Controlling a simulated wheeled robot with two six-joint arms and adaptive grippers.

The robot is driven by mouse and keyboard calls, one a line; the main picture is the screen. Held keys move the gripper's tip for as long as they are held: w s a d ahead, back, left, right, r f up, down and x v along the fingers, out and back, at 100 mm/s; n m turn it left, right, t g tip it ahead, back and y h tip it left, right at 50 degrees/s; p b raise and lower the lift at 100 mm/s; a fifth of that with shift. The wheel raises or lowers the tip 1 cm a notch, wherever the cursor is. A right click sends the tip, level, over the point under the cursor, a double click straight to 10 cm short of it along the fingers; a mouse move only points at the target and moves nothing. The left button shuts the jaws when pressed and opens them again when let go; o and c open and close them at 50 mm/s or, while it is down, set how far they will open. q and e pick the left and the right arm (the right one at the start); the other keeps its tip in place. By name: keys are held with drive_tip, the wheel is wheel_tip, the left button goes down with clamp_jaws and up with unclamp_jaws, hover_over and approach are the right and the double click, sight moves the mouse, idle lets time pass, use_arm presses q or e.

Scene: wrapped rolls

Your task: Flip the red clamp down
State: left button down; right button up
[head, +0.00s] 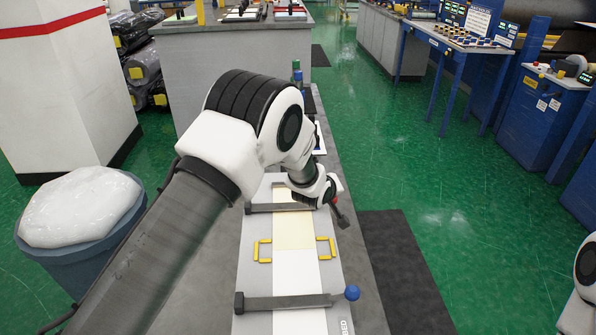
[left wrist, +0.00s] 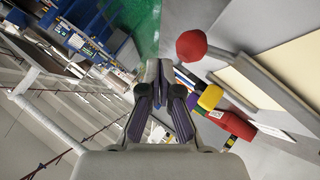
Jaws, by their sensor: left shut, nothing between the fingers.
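The red clamp's round knob (left wrist: 191,45) shows in the left wrist view, on a grey bar beside the pale sheet. In the head view a bit of red (head: 338,184) shows behind my wrist, and the red clamp's bar (head: 278,207) reaches across the plate. My wrist hides part of it, so I cannot tell how far it is tilted. My left gripper (head: 344,218) is shut and empty just right of the plate's edge. Its closed fingers (left wrist: 158,72) are near the knob and apart from it. My right gripper is out of view.
A blue-knobbed clamp (head: 352,292) lies across the plate's near end. Bottles (head: 297,76) stand at the bench's far end. A bin (head: 80,240) is at left.

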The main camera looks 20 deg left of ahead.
use_arm(q)
drive_tip(key=s+d+r+b, duration=0.2)
drive_tip(key=s+r, duration=0.4)
drive_tip(key=r, duration=0.3)
drive_tip(key=shift+s+d+r, duration=0.25)
drive_tip(key=shift+s+d, duration=0.1)
drive_tip(key=shift+d, duration=0.2)
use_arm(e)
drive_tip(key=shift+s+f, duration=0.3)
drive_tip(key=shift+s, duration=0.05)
